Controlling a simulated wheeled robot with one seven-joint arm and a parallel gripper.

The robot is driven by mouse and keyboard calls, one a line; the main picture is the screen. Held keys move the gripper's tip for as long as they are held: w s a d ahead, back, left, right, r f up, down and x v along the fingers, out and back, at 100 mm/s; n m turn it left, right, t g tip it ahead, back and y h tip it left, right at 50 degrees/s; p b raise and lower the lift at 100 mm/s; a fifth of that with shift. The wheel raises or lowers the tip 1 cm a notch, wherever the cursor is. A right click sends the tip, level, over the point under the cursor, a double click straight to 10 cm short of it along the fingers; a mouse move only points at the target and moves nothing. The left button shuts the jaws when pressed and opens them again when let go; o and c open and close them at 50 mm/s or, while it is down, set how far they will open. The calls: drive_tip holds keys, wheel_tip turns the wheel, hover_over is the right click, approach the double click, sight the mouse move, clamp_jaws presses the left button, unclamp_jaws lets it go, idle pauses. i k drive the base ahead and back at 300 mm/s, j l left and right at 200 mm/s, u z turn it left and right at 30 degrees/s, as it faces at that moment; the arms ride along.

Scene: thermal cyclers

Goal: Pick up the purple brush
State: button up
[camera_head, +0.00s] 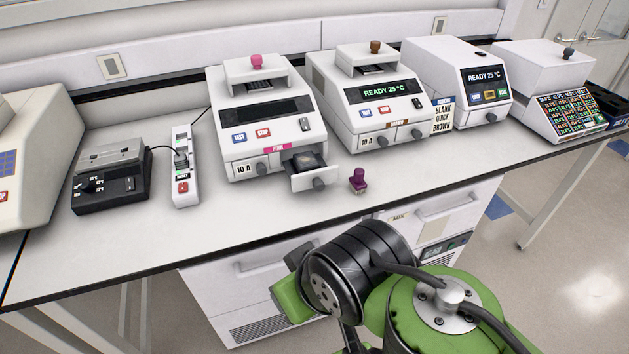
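A small purple object (358,181), which looks like the purple brush, stands on the white bench top (230,215) near its front edge. It has a rounded top and a wider base. It is just right of an open drawer (315,176) on the pink-labelled machine, apart from it. Nothing is holding the brush. My green and black arm is at the bottom right, in front of the bench and nearer to me than the brush. The fingers of my gripper do not show.
The pink-labelled cycler (268,112) and the brown-labelled cycler (375,95) stand behind the brush. Two more machines (458,80) (555,85) stand to the right. A power strip (184,165) and a small black device (111,180) are at left. The bench front is mostly clear.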

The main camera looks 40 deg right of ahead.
sight(356, 183)
drive_tip(key=z, duration=1.3)
